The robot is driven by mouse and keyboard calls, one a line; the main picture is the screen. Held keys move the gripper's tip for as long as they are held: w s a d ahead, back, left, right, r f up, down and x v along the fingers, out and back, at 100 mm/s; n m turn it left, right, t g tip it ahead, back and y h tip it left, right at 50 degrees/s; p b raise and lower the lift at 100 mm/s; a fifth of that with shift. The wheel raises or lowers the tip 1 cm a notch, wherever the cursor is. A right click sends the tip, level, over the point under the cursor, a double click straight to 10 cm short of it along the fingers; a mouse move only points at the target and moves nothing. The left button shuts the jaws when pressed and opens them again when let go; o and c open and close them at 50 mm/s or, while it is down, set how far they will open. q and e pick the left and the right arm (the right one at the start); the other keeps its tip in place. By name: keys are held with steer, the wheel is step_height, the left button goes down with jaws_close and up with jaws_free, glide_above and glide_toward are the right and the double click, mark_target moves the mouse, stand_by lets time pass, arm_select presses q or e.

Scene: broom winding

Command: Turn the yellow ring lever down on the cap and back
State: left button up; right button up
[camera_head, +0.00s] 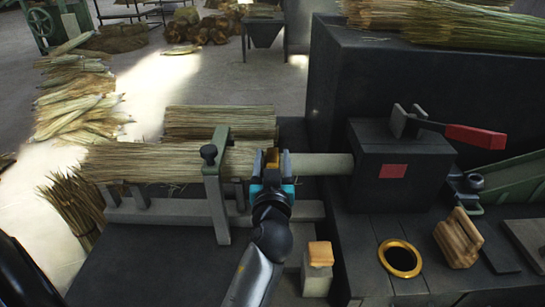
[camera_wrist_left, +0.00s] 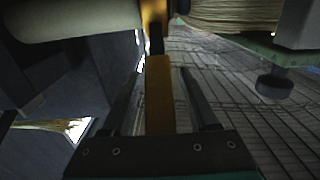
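The yellow ring lever (camera_head: 272,157) sits where the straw bundle (camera_head: 150,162) meets the pale round handle (camera_head: 320,164). In the left wrist view the yellow lever (camera_wrist_left: 159,95) points toward the camera, below the pale handle (camera_wrist_left: 70,18). My left gripper (camera_head: 272,168) is at the lever. In the left wrist view my left gripper (camera_wrist_left: 162,98) has its dark fingers on either side of the lever, with gaps visible, so it looks open around it. The cap is not clearly distinguishable. My right gripper is not in view.
A green clamp (camera_head: 217,190) with a black knob stands over the bundle, left of my gripper. A dark block (camera_head: 400,170) with a red-handled tool (camera_head: 460,134) is to the right. A brass-rimmed hole (camera_head: 399,246) and a wooden block (camera_head: 458,237) are on the bench.

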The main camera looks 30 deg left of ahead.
arm_select(q)
jaws_close()
stand_by(1.3)
